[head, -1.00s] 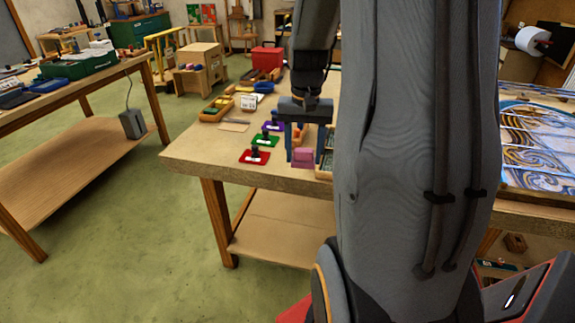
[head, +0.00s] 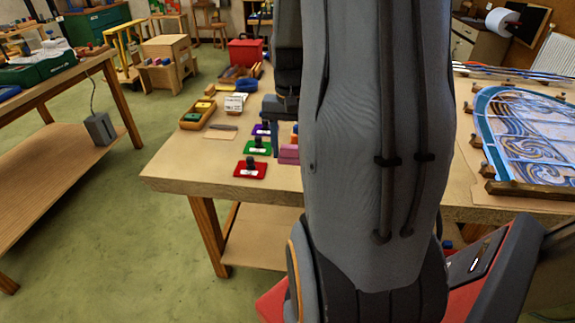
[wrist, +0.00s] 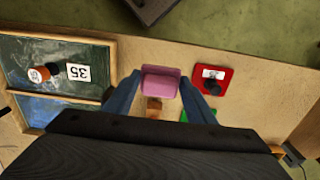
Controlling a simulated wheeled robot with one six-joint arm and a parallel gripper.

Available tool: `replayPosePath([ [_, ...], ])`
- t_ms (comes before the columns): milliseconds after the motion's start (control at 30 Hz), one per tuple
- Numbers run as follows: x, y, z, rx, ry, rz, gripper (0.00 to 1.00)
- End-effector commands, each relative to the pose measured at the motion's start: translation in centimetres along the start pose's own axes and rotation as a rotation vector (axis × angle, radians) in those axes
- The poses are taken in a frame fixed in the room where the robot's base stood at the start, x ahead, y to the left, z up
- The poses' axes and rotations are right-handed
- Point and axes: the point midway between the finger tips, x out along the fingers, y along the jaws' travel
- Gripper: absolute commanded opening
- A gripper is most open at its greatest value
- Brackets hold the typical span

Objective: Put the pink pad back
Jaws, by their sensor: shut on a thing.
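The pink pad (wrist: 162,83) is between the two blue fingers of my gripper (wrist: 160,86) in the wrist view, and my gripper is shut on it. In the head view the pink pad (head: 289,153) shows at the left edge of my arm, which hides most of my gripper (head: 284,120). Whether the pad touches the bench is not clear. A red pad (head: 250,169), a green pad (head: 257,148) and a purple pad (head: 262,130) lie to its left in a row, with dark knobs and white labels. The red pad (wrist: 211,80) is also right of my gripper in the wrist view.
A wooden-framed dark green surface (wrist: 66,70) with a "35" card lies left of my gripper. A small wooden block (wrist: 154,104) is close to the pink pad. The leaded panel (head: 540,130) is to the right. The bench's near left corner (head: 185,172) is bare.

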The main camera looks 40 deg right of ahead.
Motion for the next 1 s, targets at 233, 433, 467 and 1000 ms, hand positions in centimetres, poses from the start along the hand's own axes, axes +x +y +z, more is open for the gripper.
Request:
replayPosePath([
  [233,2.1,0.0,0.0,0.000,-0.001,0.000,0.29],
  [433,4.7,0.0,0.1,-0.001,-0.003,0.001,0.29],
  [467,5.0,0.0,0.1,-0.001,-0.003,0.001,0.29],
  [1000,6.2,0.0,0.0,-0.001,0.001,0.000,0.54],
])
